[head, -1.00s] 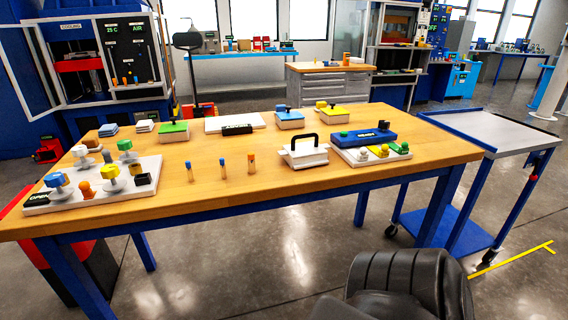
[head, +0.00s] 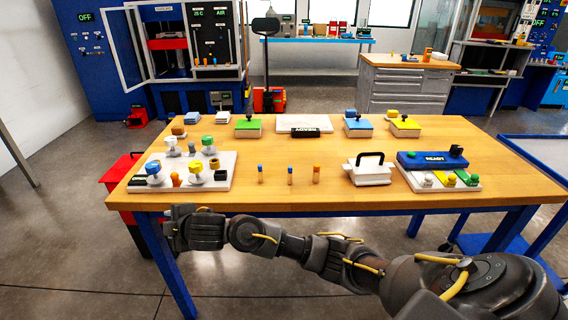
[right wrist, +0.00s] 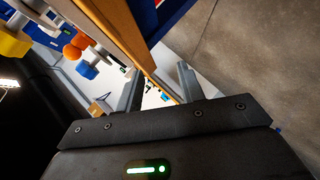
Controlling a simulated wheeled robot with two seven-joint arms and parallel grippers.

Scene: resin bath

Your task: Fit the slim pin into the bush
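Three small upright pins stand in a row near the table's front edge: a left pin (head: 260,174), a middle pin (head: 290,175) and a right pin (head: 316,173). The first two have blue tops and the right one an orange top; I cannot tell surely which is the slim pin. I cannot make out the bush for certain; an orange round part (head: 176,180) sits on the white left board (head: 222,182) and shows in the right wrist view (right wrist: 72,51). My right gripper (right wrist: 160,82) is open and empty beside the table's front left edge. My left gripper is out of view.
The left board carries several knobbed parts. A white block with a black handle (head: 370,170) and a blue READY box (head: 430,160) stand at the right. Colour-topped boxes line the back. The middle of the wooden table (head: 300,150) is clear.

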